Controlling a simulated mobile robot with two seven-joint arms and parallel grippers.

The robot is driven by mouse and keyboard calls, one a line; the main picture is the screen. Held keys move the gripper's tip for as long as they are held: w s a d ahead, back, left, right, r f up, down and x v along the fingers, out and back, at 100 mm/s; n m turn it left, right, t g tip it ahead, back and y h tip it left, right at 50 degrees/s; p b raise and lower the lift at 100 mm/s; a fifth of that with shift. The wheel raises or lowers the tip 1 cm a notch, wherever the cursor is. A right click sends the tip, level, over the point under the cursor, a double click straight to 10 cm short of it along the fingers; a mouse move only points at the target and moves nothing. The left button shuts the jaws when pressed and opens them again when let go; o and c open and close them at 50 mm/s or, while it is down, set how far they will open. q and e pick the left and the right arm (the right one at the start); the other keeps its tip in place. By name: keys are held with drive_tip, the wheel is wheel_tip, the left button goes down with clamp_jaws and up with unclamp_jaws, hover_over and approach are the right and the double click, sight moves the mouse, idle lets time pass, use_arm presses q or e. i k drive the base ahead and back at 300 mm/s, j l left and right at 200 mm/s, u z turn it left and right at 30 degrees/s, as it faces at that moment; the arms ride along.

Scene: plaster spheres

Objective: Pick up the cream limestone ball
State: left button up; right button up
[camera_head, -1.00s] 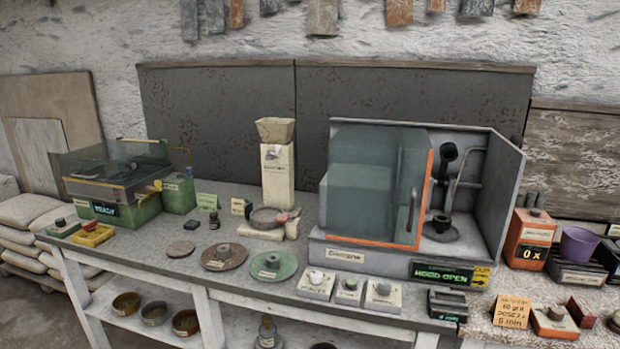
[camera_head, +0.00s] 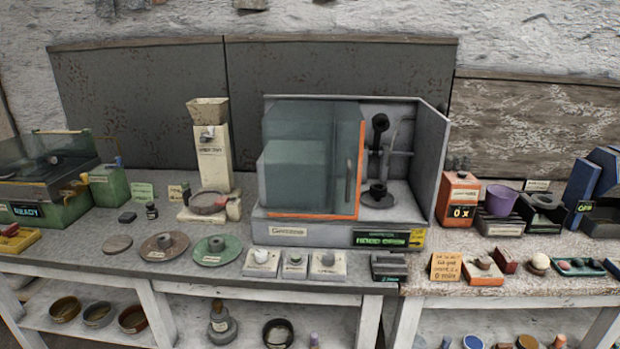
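A pale cream rounded thing (camera_head: 538,265) sits on the right part of the bench, right of a small orange tray with a dark lump (camera_head: 484,266). The labels are too small to read, so I cannot tell which piece is the cream limestone ball. Neither of my grippers is in view.
A grey hood (camera_head: 300,232) with a teal pane stands mid-bench, its display seeming to read "HOOD OPEN". Right of it are an orange box (camera_head: 458,200) and a purple cup (camera_head: 500,200). A tray of small balls (camera_head: 575,266) lies far right. Bowls (camera_head: 98,313) stand on the lower shelf.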

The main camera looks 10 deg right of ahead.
sight(540, 261)
drive_tip(key=z, duration=1.75)
